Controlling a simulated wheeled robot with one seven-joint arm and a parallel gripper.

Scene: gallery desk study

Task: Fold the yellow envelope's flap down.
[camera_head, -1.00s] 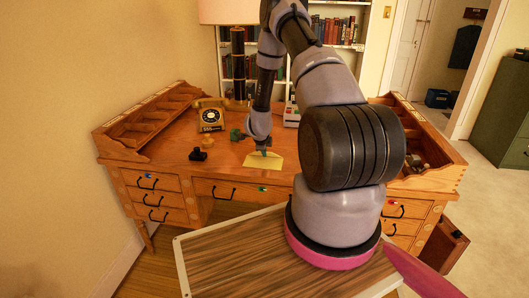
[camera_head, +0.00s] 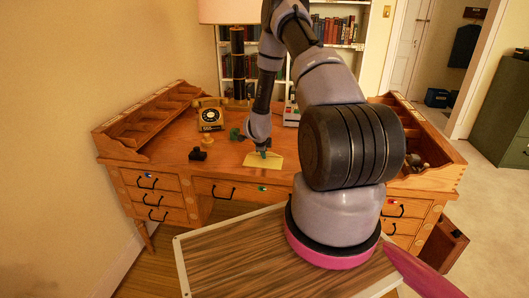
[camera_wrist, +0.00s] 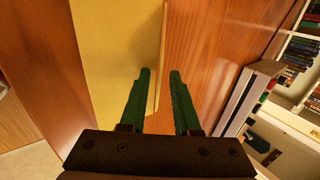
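The yellow envelope (camera_head: 268,164) lies on the wooden desk near its front edge, under my gripper (camera_head: 264,154). In the wrist view the envelope (camera_wrist: 110,40) fills the area left of centre. A thin, pale raised edge, which looks like its flap (camera_wrist: 163,45), runs along its right side, seen nearly edge-on. My gripper (camera_wrist: 160,73) shows two green fingers with a gap between them. The flap edge runs down into that gap, with a finger on each side. I cannot tell whether either finger touches it. My arm hides part of the desk beyond.
A yellow rotary telephone (camera_head: 209,115), a small black object (camera_head: 198,154) and a green object (camera_head: 237,134) stand left of the envelope. A white box-like object (camera_head: 291,116) stands behind, right of my wrist. Raised compartments line both desk ends. Bare desktop (camera_head: 225,160) shows left of the envelope.

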